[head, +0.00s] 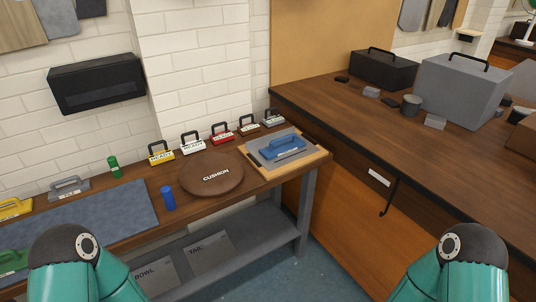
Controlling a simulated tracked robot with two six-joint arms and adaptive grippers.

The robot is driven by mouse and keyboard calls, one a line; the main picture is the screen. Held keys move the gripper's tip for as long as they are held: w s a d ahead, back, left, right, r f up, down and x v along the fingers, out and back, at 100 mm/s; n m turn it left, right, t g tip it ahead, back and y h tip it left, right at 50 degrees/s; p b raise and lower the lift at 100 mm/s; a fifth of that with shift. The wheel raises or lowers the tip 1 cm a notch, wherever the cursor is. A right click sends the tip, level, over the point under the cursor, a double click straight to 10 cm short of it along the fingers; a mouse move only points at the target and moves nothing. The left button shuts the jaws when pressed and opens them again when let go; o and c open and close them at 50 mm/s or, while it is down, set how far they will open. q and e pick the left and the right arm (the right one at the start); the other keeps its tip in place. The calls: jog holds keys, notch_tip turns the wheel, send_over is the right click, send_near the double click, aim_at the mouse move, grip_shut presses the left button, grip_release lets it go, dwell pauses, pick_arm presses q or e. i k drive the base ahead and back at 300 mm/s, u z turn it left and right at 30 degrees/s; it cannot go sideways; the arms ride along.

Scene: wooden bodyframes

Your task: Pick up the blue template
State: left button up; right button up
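The blue template (283,147) is a flat blue piece with a dark handle and a small white label on it. It lies on a grey sheet (262,158) over a light wooden board (294,167), at the right end of the long wooden bench. Only teal arm parts of mine show at the bottom left and bottom right, both well short of the template. Neither of my grippers is in view.
A round brown cushion (211,176) lies left of the board. A blue cylinder (168,198) and a green bottle (115,167) stand farther left. Several handled, labelled blocks line the wall side. A second workbench (345,115) stands at right, holding a grey case (460,90).

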aim_at(284, 146)
jog(key=z, duration=0.2)
jog(key=i, duration=0.85)
jog(key=u, duration=0.1)
